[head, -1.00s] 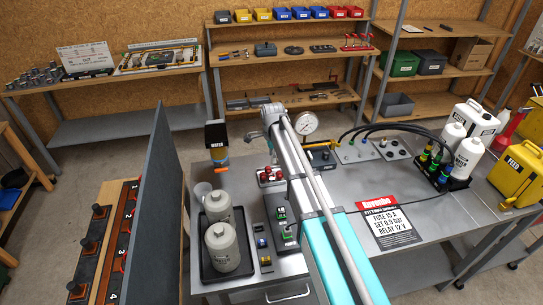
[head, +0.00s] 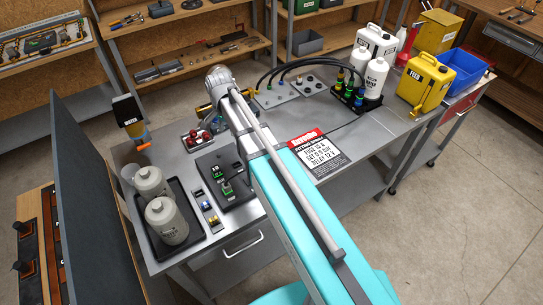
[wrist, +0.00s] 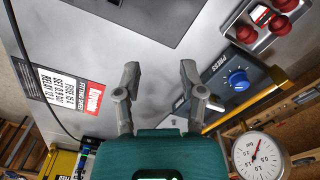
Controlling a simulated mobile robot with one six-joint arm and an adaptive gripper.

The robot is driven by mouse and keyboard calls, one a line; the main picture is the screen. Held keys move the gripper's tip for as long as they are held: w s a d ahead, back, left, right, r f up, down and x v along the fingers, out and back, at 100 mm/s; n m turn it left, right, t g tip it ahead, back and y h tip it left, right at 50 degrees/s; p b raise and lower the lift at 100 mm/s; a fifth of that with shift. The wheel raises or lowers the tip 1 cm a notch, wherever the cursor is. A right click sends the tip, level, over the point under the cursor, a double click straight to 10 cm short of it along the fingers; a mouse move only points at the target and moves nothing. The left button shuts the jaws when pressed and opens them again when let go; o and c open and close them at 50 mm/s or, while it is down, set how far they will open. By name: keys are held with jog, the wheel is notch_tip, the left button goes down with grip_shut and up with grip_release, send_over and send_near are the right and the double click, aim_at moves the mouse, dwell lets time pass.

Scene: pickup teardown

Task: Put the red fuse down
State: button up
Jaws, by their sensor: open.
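In the wrist view my gripper (wrist: 160,70) is open. Its two grey fingers stand well apart, with only bare grey bench top (wrist: 158,45) behind the gap. A block with round red knobs (wrist: 278,24) is at the upper right of that view, apart from the fingers. A small red piece (wrist: 262,15) sits between the knobs; I cannot tell for sure that it is the red fuse. The same red-knobbed block (head: 197,138) is left of my arm in the head view. My fingers are hidden there.
A blue-knobbed press panel (wrist: 235,82) and a dial gauge (wrist: 258,157) lie right of my fingers. A strip of small coloured parts (head: 207,207) lies beside a tray (head: 202,232) with two canisters. Hoses and bottles stand behind. A printed card (head: 318,155) lies right of my arm.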

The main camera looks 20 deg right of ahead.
jog(key=s+d+n, duration=0.4)
jog(key=s+d, duration=0.1)
jog(key=s, duration=0.3)
jog(key=s+d+n, duration=0.4)
jog(key=s+d, duration=0.2)
jog(key=s, duration=0.2)
jog(key=shift+s+d+n, duration=0.25)
jog(key=shift+n, duration=0.15)
